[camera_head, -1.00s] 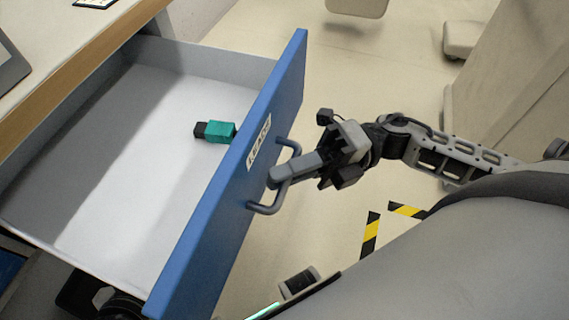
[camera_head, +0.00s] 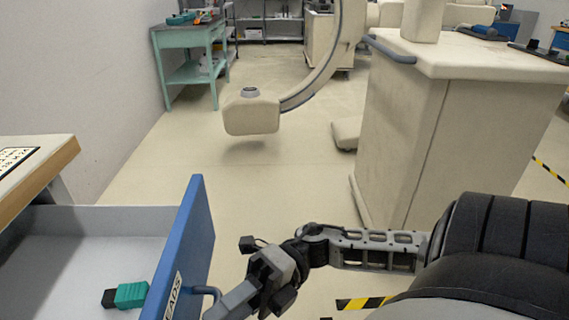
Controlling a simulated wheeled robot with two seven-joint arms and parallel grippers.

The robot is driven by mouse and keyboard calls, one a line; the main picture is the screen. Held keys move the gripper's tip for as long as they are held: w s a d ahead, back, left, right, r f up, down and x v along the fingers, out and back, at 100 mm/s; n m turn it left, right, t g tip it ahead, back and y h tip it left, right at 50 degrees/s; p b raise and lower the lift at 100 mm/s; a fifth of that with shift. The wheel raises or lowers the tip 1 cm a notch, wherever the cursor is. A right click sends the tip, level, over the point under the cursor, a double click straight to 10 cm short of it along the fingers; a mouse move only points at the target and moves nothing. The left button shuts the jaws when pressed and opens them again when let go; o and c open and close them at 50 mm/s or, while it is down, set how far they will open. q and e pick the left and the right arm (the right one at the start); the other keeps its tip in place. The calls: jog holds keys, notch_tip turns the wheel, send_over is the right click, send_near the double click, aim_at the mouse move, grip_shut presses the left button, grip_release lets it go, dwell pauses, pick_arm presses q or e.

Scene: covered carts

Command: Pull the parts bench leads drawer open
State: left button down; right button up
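The leads drawer (camera_head: 90,222) stands pulled out from the bench (camera_head: 50,165) at the lower left. It has grey walls and a blue front (camera_head: 190,235) with a white label (camera_head: 173,297), partly cut off. A teal and black plug (camera_head: 130,295) lies inside on the pale floor. My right gripper (camera_head: 228,304) reaches in from the right, and its fingers are shut on the grey handle (camera_head: 207,291) of the drawer front. The lower part of the handle is out of frame. My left gripper is not in view.
A large beige covered cart (camera_head: 410,140) stands at the right. A beige C-shaped machine (camera_head: 250,113) is ahead. A green table (camera_head: 188,50) stands at the back left. Black and yellow tape (camera_head: 362,303) marks the floor. The floor between drawer and cart is clear.

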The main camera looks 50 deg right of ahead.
jog(key=d+f, duration=0.2)
jog(key=d, duration=1.2)
jog(key=shift+s, duration=0.2)
